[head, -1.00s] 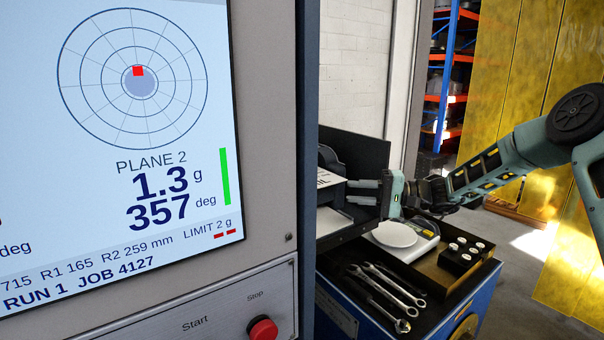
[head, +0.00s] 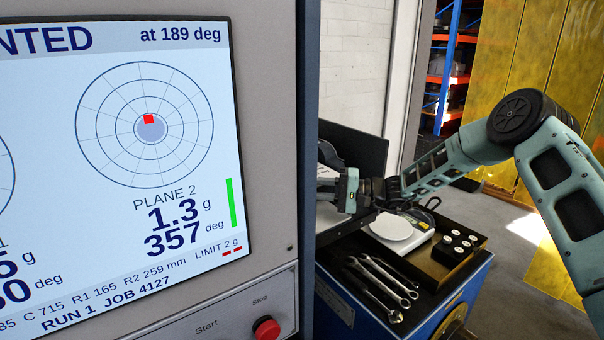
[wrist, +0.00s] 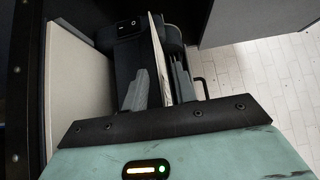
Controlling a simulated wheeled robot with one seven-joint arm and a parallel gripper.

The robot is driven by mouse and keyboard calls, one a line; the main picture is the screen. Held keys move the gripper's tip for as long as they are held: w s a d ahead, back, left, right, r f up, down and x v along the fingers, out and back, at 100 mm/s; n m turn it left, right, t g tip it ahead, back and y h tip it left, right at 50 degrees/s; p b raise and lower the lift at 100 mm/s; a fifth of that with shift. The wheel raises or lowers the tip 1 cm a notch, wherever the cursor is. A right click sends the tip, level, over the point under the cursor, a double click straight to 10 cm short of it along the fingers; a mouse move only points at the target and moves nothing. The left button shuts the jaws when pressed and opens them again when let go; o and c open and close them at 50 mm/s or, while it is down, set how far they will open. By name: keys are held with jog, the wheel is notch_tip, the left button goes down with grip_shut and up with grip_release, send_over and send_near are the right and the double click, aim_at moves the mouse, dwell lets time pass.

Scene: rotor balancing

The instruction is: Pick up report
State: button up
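The report, a thin white sheet (wrist: 157,62), stands nearly edge-on between the two fingers of my gripper (wrist: 160,78) in the wrist view. The fingers look spread, one on each side of the sheet, and I see no clear pinch. In the head view my gripper (head: 326,189) reaches left to the dark printer, its fingertips partly hidden by the screen cabinet. A little of the white sheet (head: 325,172) shows above the fingers there. The black printer (wrist: 128,28), with a switch on it, is just behind the sheet.
The balancing machine's screen cabinet (head: 276,215) stands close on the left. Below my gripper, a blue cart (head: 462,300) carries a white scale (head: 392,228), several wrenches (head: 380,285) and a box of small weights (head: 462,240). A dark panel (head: 362,150) stands behind the printer.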

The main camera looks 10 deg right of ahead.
grip_shut()
